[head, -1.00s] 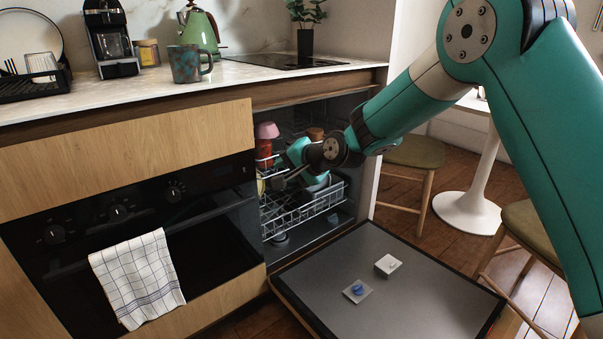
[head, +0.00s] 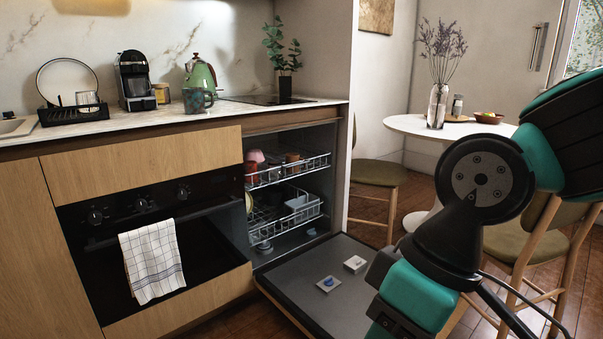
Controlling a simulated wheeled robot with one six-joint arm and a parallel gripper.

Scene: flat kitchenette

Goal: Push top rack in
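The dishwasher's top rack (head: 290,173) is a wire basket in the upper part of the open dishwasher. It holds red and brown cups and sits largely inside the cavity. The bottom rack (head: 292,221) is below it, also largely inside, with dishes in it. The dishwasher door (head: 300,292) is folded down flat. My arm is at the right of the head view, in front of the door's right side and apart from the racks. My gripper's fingertips are not visible; the end of my arm runs off the bottom edge.
A blue tablet on a small tray (head: 328,284) and a white block (head: 355,264) are on the door. An oven with a checked towel (head: 152,260) stands left of the dishwasher. Chairs (head: 378,175) and a round white table (head: 405,124) are at the right.

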